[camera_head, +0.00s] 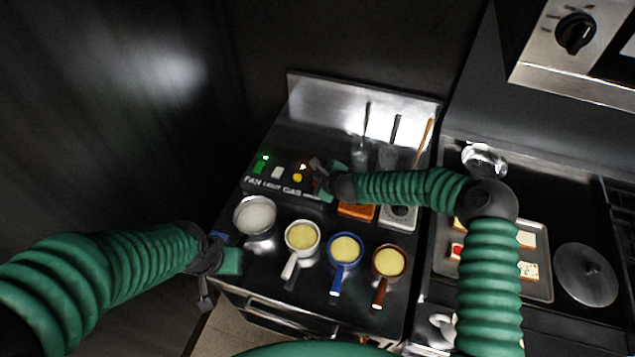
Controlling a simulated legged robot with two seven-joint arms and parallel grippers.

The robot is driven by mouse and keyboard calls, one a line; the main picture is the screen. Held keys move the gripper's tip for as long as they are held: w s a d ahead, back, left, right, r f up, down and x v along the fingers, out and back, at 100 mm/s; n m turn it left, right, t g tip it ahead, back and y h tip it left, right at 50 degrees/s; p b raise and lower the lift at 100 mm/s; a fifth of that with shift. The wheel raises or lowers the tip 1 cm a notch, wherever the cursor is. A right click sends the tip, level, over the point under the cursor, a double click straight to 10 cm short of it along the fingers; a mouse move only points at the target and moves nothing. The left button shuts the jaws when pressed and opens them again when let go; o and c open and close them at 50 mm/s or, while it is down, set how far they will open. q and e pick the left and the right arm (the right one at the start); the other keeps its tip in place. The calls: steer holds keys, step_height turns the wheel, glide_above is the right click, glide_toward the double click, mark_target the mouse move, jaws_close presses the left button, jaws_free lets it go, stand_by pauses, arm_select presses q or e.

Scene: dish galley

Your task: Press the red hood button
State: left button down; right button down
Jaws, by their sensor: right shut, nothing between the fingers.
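A dark panel with a row of buttons sits on the counter at upper centre. A green button (259,163), a white button (278,172) and a yellow button (298,176) show, with the labels FAN, LIGHT and GAS below. I see no red button; the panel to the right of the yellow one is covered by my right gripper (316,166). That gripper is shut and empty, just right of the yellow button; I cannot tell whether it touches anything. My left gripper (207,292) hangs at the counter's front left edge, its fingers too dark to read.
A metal pot (255,215) and cream (302,238), blue (346,250) and brown (389,262) pans stand in front of the panel. An orange block (356,211) and a utensil holder (388,157) are to the right. A tray (540,285) lies farther right.

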steer(key=shift+f+b, duration=0.4)
steer(key=shift+f, duration=0.05)
stand_by(0.6)
steer(key=shift+a+r+p, duration=0.1)
steer(key=shift+r+p, duration=0.6)
steer(key=shift+r, duration=0.2)
step_height(320, 180, up, 5)
steer(key=p, duration=0.4)
steer(key=shift+r, duration=0.1)
stand_by(0.5)
